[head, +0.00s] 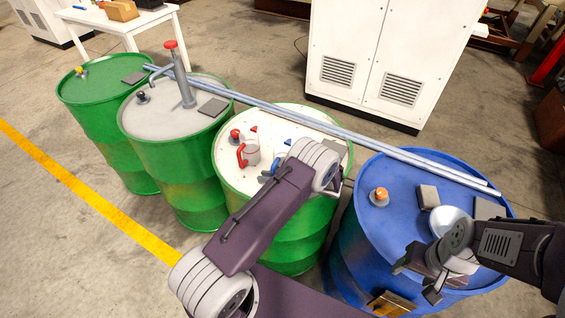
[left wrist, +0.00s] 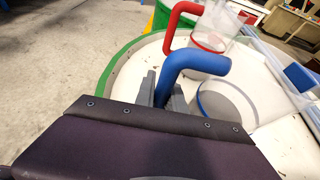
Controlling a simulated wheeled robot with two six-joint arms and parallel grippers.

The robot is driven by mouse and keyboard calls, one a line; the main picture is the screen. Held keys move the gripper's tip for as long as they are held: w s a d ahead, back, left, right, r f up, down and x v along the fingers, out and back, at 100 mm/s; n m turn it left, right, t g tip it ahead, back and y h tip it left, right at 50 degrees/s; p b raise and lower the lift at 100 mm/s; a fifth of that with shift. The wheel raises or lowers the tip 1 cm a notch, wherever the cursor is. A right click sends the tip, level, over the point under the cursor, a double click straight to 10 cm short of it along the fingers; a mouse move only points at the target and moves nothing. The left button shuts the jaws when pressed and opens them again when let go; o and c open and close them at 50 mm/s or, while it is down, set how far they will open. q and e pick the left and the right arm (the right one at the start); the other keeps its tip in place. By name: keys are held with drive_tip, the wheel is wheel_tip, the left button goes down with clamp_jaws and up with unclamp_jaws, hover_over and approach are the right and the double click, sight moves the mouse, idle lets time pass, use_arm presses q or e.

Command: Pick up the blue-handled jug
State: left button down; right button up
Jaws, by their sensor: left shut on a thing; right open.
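The blue-handled jug shows its bent blue handle (left wrist: 195,64) and clear body (left wrist: 228,103) in the left wrist view. In the head view its blue handle (head: 267,175) shows beside my left arm, which hides much of the jug. My left gripper (left wrist: 164,90) is shut on the handle, one finger on each side. The jug is over the white top of a green drum (head: 228,178); I cannot tell whether it touches it. A similar red-handled jug (head: 249,154) stands close by on that top. My right gripper (head: 420,277) is open and empty over the blue drum.
Grey-blue rails (head: 290,118) run across the backs of the drums. The blue drum (head: 385,225) carries an orange-capped fitting (head: 379,196) and a pale bowl (head: 449,222). A grey-topped drum (head: 160,119) with a red-capped pump (head: 180,75) stands left. A white cabinet (head: 385,45) is behind.

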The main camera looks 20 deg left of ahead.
use_arm(q)
drive_tip(key=shift+r, duration=0.15)
idle(0.5)
drive_tip(key=shift+r, duration=0.4)
wheel_tip(320, 180, up, 3)
drive_tip(key=shift+f+b, duration=0.1)
drive_tip(key=shift+b, duration=0.25)
drive_tip(key=s+a+r+b+v, duration=0.1)
drive_tip(key=r+v, duration=0.1)
drive_tip(key=v, duration=1.1)
drive_tip(key=shift+d+b, duration=0.25)
drive_tip(key=shift+b, duration=0.1)
